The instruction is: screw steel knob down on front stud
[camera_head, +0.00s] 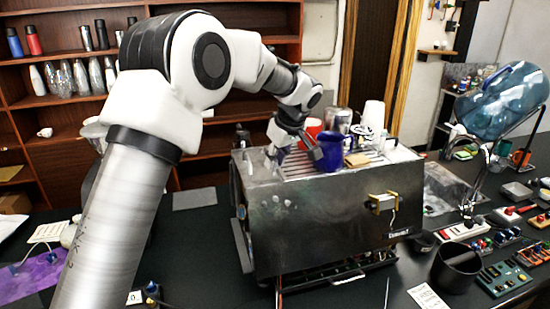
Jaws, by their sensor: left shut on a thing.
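My left gripper (284,154) is over the left part of the top of the steel brewer (320,228), with its fingers pointing down. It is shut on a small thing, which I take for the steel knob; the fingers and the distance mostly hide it. The front stud cannot be made out, so I cannot tell whether the knob touches it. My right gripper is not in view.
A blue cup (329,154) stands on the brewer's top close to the gripper's right, with a white cup (373,116) and other cups behind. A black bin (456,268) and a bottle (502,100) are at the right.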

